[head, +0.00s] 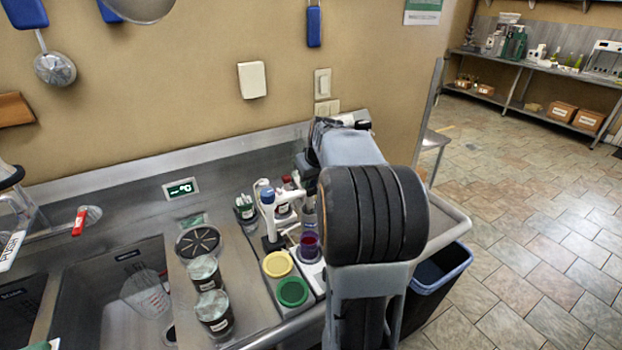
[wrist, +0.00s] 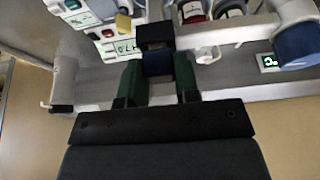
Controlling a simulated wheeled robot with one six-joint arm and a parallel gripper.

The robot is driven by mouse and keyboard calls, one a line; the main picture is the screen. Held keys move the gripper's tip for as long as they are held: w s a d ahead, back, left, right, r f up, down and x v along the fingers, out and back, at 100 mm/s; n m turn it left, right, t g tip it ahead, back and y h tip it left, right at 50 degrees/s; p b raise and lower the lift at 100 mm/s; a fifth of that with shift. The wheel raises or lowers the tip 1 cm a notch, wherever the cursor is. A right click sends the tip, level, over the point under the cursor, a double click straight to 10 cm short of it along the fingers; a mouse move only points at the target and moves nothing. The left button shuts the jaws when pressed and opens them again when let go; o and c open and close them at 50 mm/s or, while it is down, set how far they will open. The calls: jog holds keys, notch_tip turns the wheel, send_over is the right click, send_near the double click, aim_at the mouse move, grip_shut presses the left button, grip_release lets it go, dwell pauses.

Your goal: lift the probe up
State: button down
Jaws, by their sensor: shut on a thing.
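In the wrist view, the two green fingers of my gripper (wrist: 158,72) are shut on a dark blue piece, which I take to be the probe (wrist: 157,63). A black block (wrist: 155,35) sits just beyond it, and a grey bar runs right from there. The probe's lower end is hidden in this view. In the head view my arm hides the gripper and most of what it holds. A cup with dark purple content (head: 309,246) stands just left of my arm.
A white stand with a blue cap (head: 268,197) is left of the cup; a blue cap also shows in the wrist view (wrist: 299,43). Yellow (head: 277,264) and green (head: 292,291) round lids lie in front. Dark jars (head: 214,312) stand beside the sink (head: 105,305). The wall is close behind.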

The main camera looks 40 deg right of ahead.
notch_tip(320, 180, up, 6)
jog(key=p, duration=0.3)
jog(key=shift+r, duration=0.1)
jog(key=c, duration=1.3)
grip_release()
jog(key=shift+w, duration=0.1)
jog(key=o, duration=0.3)
jog(key=shift+o, duration=0.8)
jog(key=v, duration=1.3)
jog(key=shift+s+r+b, duration=0.2)
jog(key=shift+r+b, duration=0.1)
jog(key=shift+r, duration=0.05)
